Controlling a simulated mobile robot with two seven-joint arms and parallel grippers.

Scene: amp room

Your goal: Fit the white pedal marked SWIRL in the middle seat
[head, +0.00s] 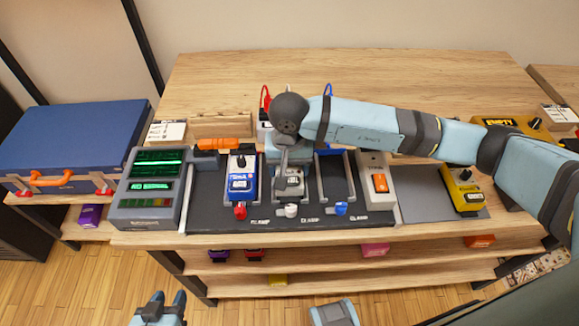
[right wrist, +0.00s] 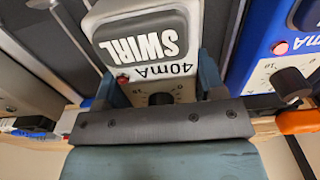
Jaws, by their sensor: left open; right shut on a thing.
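The white pedal marked SWIRL (head: 288,185) is at the middle seat of the dark pedalboard (head: 210,217). My right gripper (head: 287,172) is over it, shut on the pedal's sides. The right wrist view shows the pedal (right wrist: 143,38), with SWIRL and 40mA printed on it and a small red light, between the fingers. I cannot tell whether it rests fully down in the seat; the arm hides its far end. A blue pedal (head: 242,183) sits in the left seat. The right seat (head: 334,176) is empty. My left gripper (head: 161,309) is open and empty at the bottom, away from the board.
A grey meter (head: 150,190) reading NO SIGNAL stands left of the board. A white box with an orange switch (head: 378,182) stands to the right, then a yellow pedal (head: 463,190). Red, white and blue plugs (head: 341,208) line the board's front. A blue case (head: 70,143) is far left.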

